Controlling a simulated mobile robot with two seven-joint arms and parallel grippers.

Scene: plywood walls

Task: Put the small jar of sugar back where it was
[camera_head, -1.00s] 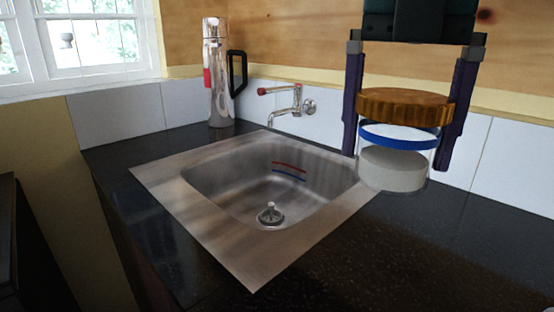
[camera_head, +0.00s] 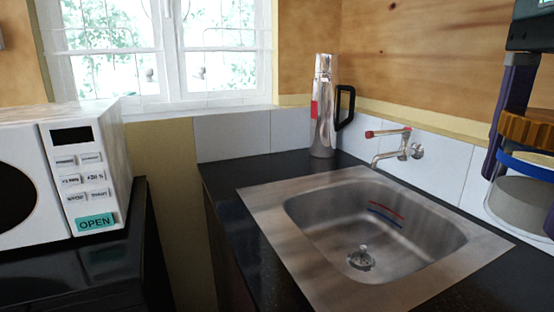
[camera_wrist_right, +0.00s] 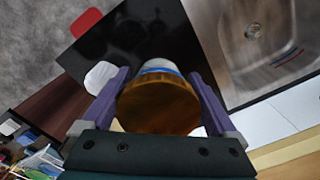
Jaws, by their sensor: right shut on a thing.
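The small jar of sugar (camera_head: 527,202) is at the right edge of the head view, partly cut off. It is clear glass with a brown wooden lid, a blue band and pale contents. My right gripper (camera_head: 522,140) is shut on the jar, with its purple fingers on either side, and holds it upright in front of the wall tiles. In the right wrist view the jar's round lid (camera_wrist_right: 158,105) sits between the fingers of my right gripper (camera_wrist_right: 160,98). My left gripper is not in view.
A steel sink (camera_head: 275,215) is set in the black counter (camera_head: 245,170). A tap (camera_head: 398,150) and a shiny flask (camera_head: 322,110) stand behind it. A white microwave (camera_head: 100,150) stands on a black surface at the left, across a gap.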

